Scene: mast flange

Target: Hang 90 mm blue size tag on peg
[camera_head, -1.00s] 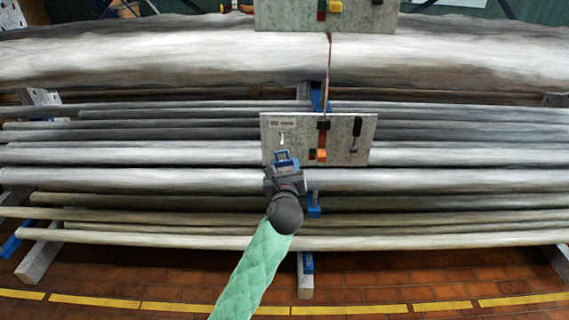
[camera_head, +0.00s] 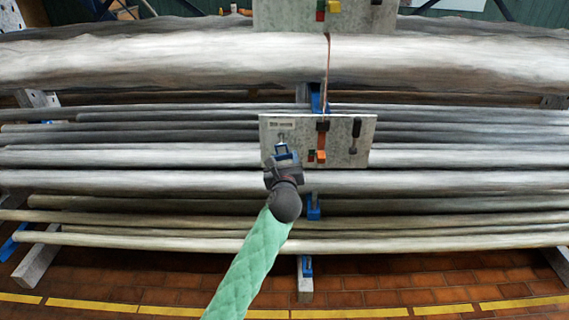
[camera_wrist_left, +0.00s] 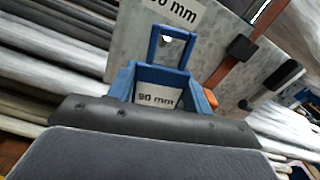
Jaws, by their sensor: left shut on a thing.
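The blue 90 mm size tag (camera_wrist_left: 156,99) has a white label and an open rectangular loop at its top. My left gripper (camera_head: 284,160) is shut on it, just in front of the grey board's lower left part. A pale metal peg (camera_head: 281,138) stands on the board under a white 90 mm label. In the left wrist view a small pale piece of the peg (camera_wrist_left: 178,36) shows inside or behind the tag's loop. I cannot tell whether the loop is around the peg or only in front of it. My right gripper is out of view.
The grey board (camera_head: 340,128) also carries a black and orange piece (camera_head: 322,156) in its middle and a dark hanging piece (camera_head: 355,138) at right. A second board (camera_head: 270,14) is above. Long pale poles (camera_head: 450,180) lie on racks behind. A brown strap (camera_head: 326,75) runs between the boards.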

